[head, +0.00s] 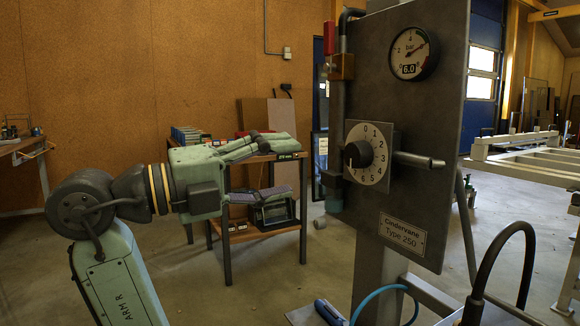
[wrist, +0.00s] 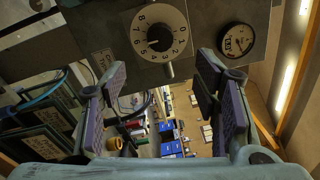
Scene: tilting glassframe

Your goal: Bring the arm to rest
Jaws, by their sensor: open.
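My gripper (head: 288,166) is in the middle of the head view, left of the grey panel (head: 425,130). Its two fingers are spread apart, with nothing between them. In the wrist view the purple-padded fingers of my gripper (wrist: 168,85) stand wide apart on the left and right. The round number dial (head: 368,157) on the panel is apart from the fingers in the head view.
The panel carries a pressure gauge (head: 412,53) with a 6.0 readout, a short rod (head: 418,160) and a red-handled valve (head: 330,38). A wooden shelf table (head: 240,237) stands behind my gripper. A light metal frame (head: 530,160) is at right. Open floor lies below.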

